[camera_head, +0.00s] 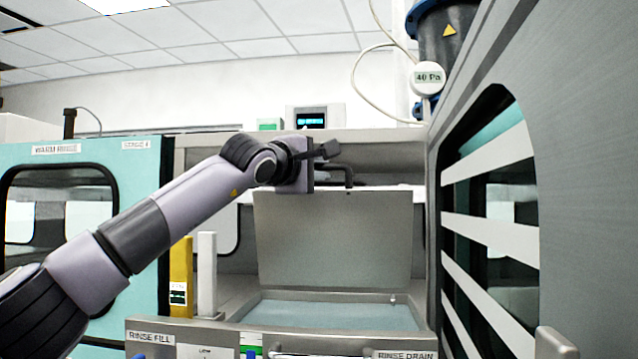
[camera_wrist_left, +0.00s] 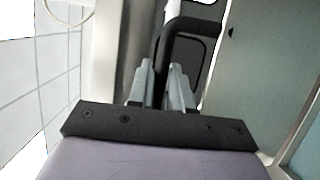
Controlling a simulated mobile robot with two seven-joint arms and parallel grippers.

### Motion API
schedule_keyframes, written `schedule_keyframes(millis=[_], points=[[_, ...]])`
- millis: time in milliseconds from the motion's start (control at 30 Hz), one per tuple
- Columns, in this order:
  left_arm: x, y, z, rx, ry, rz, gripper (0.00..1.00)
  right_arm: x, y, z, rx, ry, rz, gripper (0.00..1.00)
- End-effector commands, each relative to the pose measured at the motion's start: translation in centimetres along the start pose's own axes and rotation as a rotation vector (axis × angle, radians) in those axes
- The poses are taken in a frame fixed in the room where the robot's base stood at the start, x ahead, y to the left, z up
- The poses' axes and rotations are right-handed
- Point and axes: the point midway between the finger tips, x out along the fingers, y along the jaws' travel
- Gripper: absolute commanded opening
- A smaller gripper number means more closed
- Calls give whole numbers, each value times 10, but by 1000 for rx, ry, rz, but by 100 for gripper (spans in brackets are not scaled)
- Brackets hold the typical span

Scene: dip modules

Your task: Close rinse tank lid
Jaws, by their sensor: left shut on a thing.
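The rinse tank lid (camera_head: 333,240) is a grey metal panel standing raised, nearly upright, at the back of the rinse tank (camera_head: 250,318). The open tank shows pale blue liquid below it. A dark bar handle (camera_head: 350,177) is at the lid's top edge. It also shows in the left wrist view as a dark bent bar (camera_wrist_left: 196,24). My left gripper (camera_head: 322,177) is at this handle. In the left wrist view its two fingers (camera_wrist_left: 162,68) are closed around the bar. The head view hides most of the fingers. My right gripper is not in view.
A grey door panel with a slatted window (camera_head: 570,150) stands close on the right. A yellow post (camera_head: 181,275) and a white post (camera_head: 207,275) stand left of the tank. A teal cabinet (camera_head: 140,200) is at the left. A rail runs along the tank's front.

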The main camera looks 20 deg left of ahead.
Motion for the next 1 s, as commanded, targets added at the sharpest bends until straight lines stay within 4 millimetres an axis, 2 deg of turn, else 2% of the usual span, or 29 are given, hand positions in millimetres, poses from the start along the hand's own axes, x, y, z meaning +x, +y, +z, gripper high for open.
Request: schedule_keyframes(millis=[33, 233, 433, 667, 1000], points=[[-5, -10, 2, 7, 0, 18, 0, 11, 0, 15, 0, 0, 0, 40], [-22, -13, 9, 38, -3, 93, 0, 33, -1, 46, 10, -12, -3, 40], [-39, -17, 16, 68, -4, 164, 0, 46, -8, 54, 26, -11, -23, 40], [-60, -23, 25, 67, -3, 160, 0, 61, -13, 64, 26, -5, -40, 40], [-88, -38, 36, 65, -3, 158, 0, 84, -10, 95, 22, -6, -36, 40]])
